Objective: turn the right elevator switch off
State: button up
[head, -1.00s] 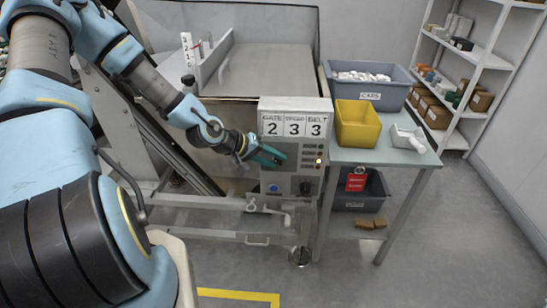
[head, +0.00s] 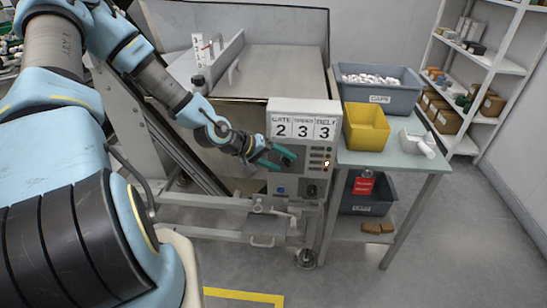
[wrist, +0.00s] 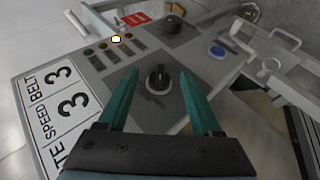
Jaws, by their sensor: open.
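The grey control panel (head: 298,150) has a number display reading 2, 3, 3 on top. In the wrist view, a black rotary knob (wrist: 157,78) stands on the panel between my fingertips, apart from both; its small label is unreadable. A second dark knob (wrist: 172,26) sits beyond it, and in the head view it is at the panel's lower right (head: 311,190). I cannot tell from labels which one is the elevator switch. My gripper (head: 280,158) is open, its teal fingers (wrist: 158,90) pointing at the panel face. In the head view it hides the nearer knob.
A blue button (wrist: 217,51) and a column of small lamps (wrist: 102,46), one lit, are on the panel. A side table (head: 400,155) on the right holds a yellow bin (head: 366,128) and a grey bin of caps (head: 378,98). The floor in front is clear.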

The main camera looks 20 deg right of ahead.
jog(key=p+v, duration=0.3)
jog(key=v, duration=0.7)
jog(key=shift+a, duration=0.15)
jog(key=shift+a+r, duration=0.1)
jog(key=shift+r, duration=0.05)
